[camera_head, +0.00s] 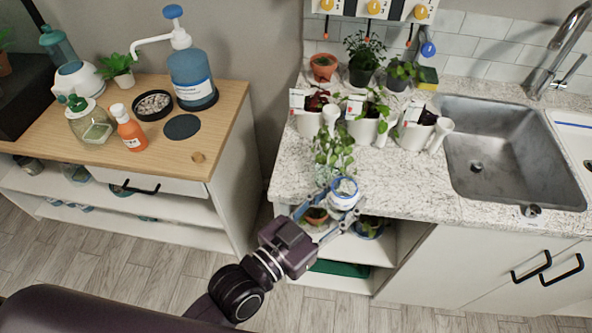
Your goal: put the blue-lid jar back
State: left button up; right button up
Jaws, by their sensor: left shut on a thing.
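The blue-lid jar (343,196) is small and pale with a blue ring around its top. My left gripper (329,214) is shut on it near the front left edge of the granite counter (415,196). The gripper's fingers hide part of the jar's lower side. The jar appears in front of the counter edge, above the open shelf below; its exact height is hard to tell. My right gripper is not in view.
Leafy cuttings (332,150) and white pots (365,128) stand just behind the jar. A sink (500,150) is at right. The wooden cabinet top (185,152) at left holds a pump bottle (190,75), an orange bottle (130,132) and a pebble bowl (154,105). A floor gap separates the units.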

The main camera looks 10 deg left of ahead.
pick_arm(q)
jog(key=s+a+r+n+t+y, duration=0.1)
jog(key=a+r+n+t+y, duration=0.15)
jog(key=a+y, duration=0.45)
jog(key=s+a+r+n+t+y, duration=0.15)
jog(key=a+n, duration=0.25)
jog(key=a, duration=0.8)
jog(key=w+d+r+m+g+h, duration=0.2)
jog(key=w+d+r+m+h, duration=0.4)
jog(key=w+r, duration=0.6)
jog(key=f+b, duration=0.1)
jog(key=f, duration=0.5)
jog(key=f+n+y+b, duration=0.1)
jog(key=f, duration=0.6)
jog(key=w+f+n+b, duration=0.1)
jog(key=f, duration=0.6)
jog(key=shift+w+d+f+n+y, duration=0.1)
jog(key=shift+d+f+n+y, duration=0.1)
jog(key=shift+d+n+y, duration=0.1)
jog(key=shift+f, duration=0.1)
jog(key=o, duration=1.3)
jog(key=shift+f, duration=0.1)
